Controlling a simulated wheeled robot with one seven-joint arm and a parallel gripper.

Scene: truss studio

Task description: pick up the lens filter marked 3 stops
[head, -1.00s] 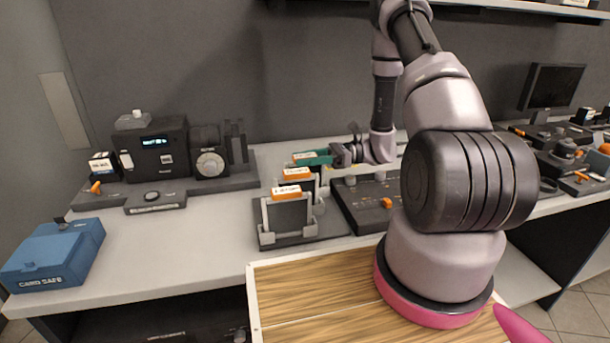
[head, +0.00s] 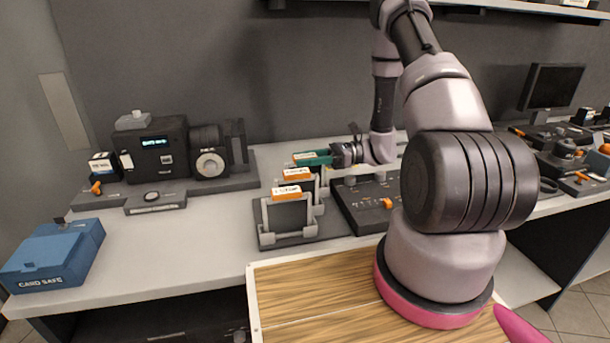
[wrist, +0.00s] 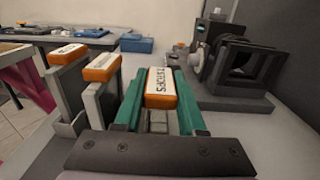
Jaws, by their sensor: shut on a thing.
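The lens filter with an orange top and white label (wrist: 161,88) is between the green fingers of my gripper (wrist: 158,80), which is shut on it. The label ends in "STOPS"; its number is hard to read. In the head view the filter's top (head: 304,155) shows at the far end of the filter rack (head: 268,239), with my gripper (head: 313,158) reaching in from the right. The fingers hide most of its body, and I cannot tell if it is clear of its slot. Two similar filters, the near one (head: 287,193) and the middle one (head: 297,174), stand upright in the rack.
A black control panel (head: 365,207) lies right of the rack, below my arm. A dark device with a lit display (head: 156,143) stands at the back left. A blue card safe box (head: 52,258) sits at the left front. The grey bench between box and rack is clear.

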